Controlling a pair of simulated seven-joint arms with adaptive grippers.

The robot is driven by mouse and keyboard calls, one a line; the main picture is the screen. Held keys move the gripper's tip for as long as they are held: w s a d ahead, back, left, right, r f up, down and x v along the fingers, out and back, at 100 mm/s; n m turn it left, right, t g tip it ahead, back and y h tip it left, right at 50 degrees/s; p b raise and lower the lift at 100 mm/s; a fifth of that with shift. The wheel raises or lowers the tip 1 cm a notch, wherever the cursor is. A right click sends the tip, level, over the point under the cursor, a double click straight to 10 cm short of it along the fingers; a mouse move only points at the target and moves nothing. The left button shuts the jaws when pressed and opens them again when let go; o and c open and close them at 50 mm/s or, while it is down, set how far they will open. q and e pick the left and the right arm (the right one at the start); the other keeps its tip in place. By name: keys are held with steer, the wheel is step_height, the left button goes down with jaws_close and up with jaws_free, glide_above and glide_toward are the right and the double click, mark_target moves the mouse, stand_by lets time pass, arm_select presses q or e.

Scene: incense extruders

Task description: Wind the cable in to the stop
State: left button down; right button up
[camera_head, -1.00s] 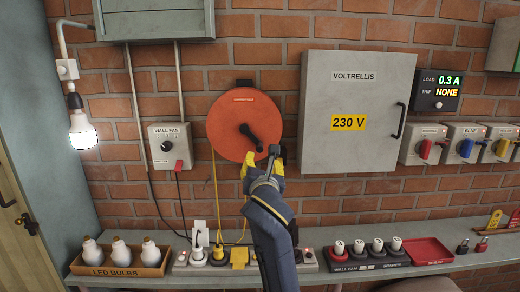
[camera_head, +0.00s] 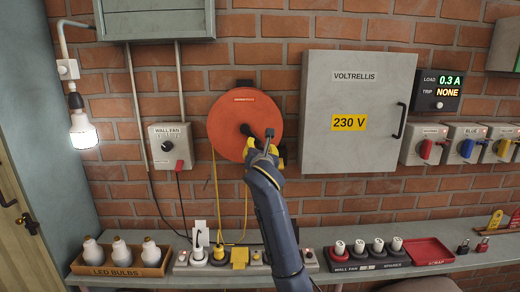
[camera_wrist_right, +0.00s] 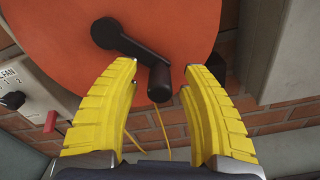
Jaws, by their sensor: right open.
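The orange-red cable reel (camera_head: 225,110) hangs on the brick wall, its black crank (camera_head: 249,134) pointing down and right from the hub. The yellow cable (camera_head: 216,190) hangs below it toward the shelf. My right gripper (camera_head: 264,153) is at the reel's lower right edge, in front of the crank's end. In the right wrist view, its yellow fingers (camera_wrist_right: 160,70) are apart, with the crank handle (camera_wrist_right: 159,84) between them and gaps on both sides. The cable (camera_wrist_right: 161,130) shows behind and between the fingers. The gripper partly hides the crank in the head view. My left gripper is out of view.
A grey 230 V cabinet (camera_head: 355,75) stands right of the reel; the wall fan switch box (camera_head: 171,151) is to its left. Below, the shelf (camera_head: 330,211) carries a socket strip with plugs, a bulb box (camera_head: 120,268) and a red scrap tray (camera_head: 430,262).

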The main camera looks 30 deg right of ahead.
steer(key=shift+o, duration=0.2)
jaws_close()
stand_by(0.3)
